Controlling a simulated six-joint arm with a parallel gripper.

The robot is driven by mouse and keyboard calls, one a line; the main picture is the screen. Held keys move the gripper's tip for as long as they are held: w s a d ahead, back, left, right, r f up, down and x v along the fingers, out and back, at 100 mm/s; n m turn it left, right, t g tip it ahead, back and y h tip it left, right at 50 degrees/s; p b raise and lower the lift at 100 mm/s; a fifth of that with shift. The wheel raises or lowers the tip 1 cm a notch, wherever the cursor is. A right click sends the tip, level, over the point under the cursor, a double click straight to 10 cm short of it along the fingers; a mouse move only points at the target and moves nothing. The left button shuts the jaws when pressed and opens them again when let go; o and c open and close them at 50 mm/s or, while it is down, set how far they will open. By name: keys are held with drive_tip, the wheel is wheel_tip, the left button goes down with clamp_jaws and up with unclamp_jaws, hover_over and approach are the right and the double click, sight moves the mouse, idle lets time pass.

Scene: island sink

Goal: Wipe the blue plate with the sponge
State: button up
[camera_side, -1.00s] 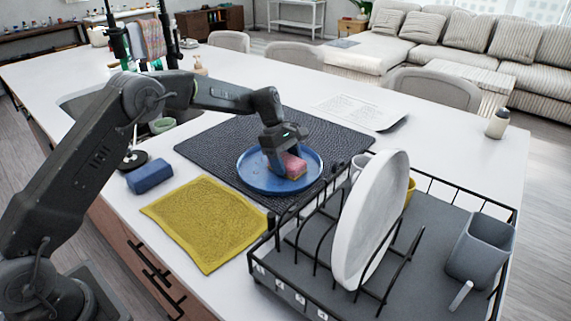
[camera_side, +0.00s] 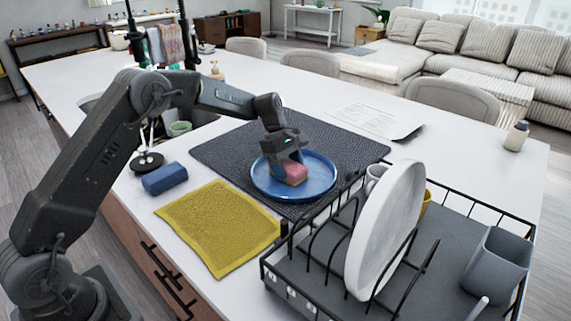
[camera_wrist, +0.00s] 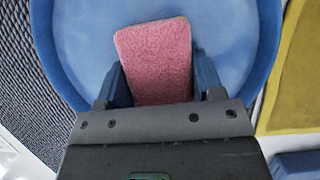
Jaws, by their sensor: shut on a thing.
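The blue plate (camera_side: 318,180) lies on a dark textured mat (camera_side: 225,152) in the side view. My gripper (camera_side: 283,172) points down over the plate and is shut on the pink sponge (camera_side: 292,170). The sponge has a pale yellowish underside and sits low over the plate's inner face; it looks to be at the surface, but contact is hard to confirm. In the wrist view the sponge (camera_wrist: 155,55) sticks out between the two fingers (camera_wrist: 160,85), with the plate (camera_wrist: 225,40) behind it.
A black dish rack (camera_side: 440,250) with a white plate (camera_side: 385,230) stands close at the right.

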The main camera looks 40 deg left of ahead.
sight(303, 167)
drive_tip(key=d, duration=0.4)
drive_tip(key=shift+w, duration=0.85)
drive_tip(key=shift+w+a, duration=0.15)
drive_tip(key=shift+a, duration=2.85)
drive_tip(key=shift+s+a, duration=0.1)
drive_tip(key=shift+s, duration=0.95)
drive_tip(key=shift+w+d, duration=0.1)
drive_tip(key=shift+d, duration=3.1)
drive_tip(key=shift+w+a, duration=0.15)
drive_tip(key=shift+w, duration=0.7)
drive_tip(key=shift+a, duration=3.05)
drive_tip(key=shift+r, duration=4.05)
